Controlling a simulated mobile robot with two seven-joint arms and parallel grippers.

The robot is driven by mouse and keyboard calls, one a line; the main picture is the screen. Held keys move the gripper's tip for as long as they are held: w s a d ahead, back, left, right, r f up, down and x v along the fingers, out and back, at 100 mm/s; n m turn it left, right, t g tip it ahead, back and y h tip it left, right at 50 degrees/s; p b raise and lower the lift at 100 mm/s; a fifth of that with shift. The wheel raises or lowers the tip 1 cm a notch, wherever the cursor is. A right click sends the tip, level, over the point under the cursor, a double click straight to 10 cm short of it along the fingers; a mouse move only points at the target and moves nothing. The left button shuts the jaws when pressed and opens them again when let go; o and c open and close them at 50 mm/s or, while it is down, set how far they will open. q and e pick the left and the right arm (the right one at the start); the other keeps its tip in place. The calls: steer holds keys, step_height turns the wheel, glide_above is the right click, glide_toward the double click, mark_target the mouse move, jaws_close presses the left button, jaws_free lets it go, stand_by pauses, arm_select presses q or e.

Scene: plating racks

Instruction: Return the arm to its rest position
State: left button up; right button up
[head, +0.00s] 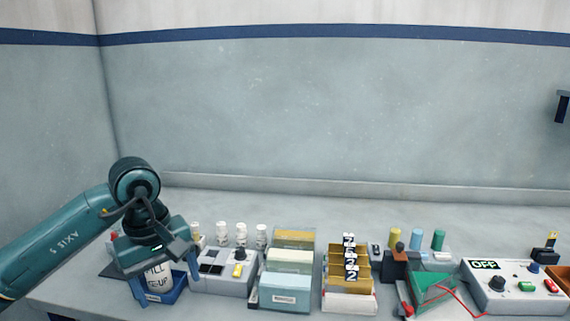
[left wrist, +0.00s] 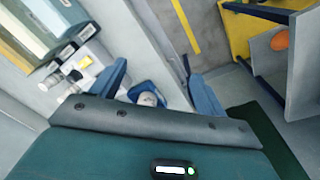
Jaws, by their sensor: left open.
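My left arm comes in from the left of the head view, and its gripper (head: 166,277) points down at the table's left end. Its two blue fingers are apart, with nothing seen clamped between them. Behind and below them a white bottle with dark lettering (head: 157,281) stands in a small blue bin (head: 181,287). In the left wrist view the open gripper (left wrist: 160,90) shows the blue bin (left wrist: 144,88) between and beyond its fingers. The height gap to the bottle is hard to tell. My right gripper is not in view.
Right of the gripper stand a grey switch box (head: 220,285), several white bottles (head: 241,233), file-like boxes (head: 286,291), a numbered brown rack (head: 348,282) and an "OFF" control box (head: 515,290). The table's back strip (head: 330,205) is clear. The wrist view shows a yellow-and-grey shelf (left wrist: 285,60).

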arm_select(q)
steer(key=s+d+f+n+g+h, duration=0.2)
steer(key=s+d+h, duration=0.25)
steer(key=d, duration=0.35)
steer(key=s+d+f+n+g+h, duration=0.2)
steer(key=s+d+f+h, duration=0.1)
steer(key=d+h, duration=0.4)
steer(key=s+d+r+n+t+h, duration=0.25)
steer(key=d+r+n+h, duration=0.3)
steer(key=n+h, duration=0.55)
steer(key=w+a+f+n+t+y, duration=0.2)
steer(key=a+f+n+t+y, duration=0.25)
steer(key=n, duration=0.65)
steer(key=w+a+f+n+t+y+p, duration=0.1)
steer(key=a+f+n+t+y, duration=0.15)
steer(key=n+t+y, duration=0.65)
steer(key=w+a+f+n+t, duration=0.2)
steer(key=a+f+n+t, duration=0.15)
steer(key=n, duration=1.05)
steer(key=s+a+f+n+g+y, duration=0.2)
steer(key=s+f+n+g+y, duration=0.1)
steer(key=s+f+n, duration=0.3)
steer(key=s+a+f+n+g+y, duration=0.2)
steer(key=s+f+n, duration=0.4)
steer(key=f, duration=0.5)
steer(key=shift+a+f+n+g+y, duration=0.25)
steer(key=shift+a+n+g+y, duration=0.15)
steer(key=shift+y, duration=0.2)
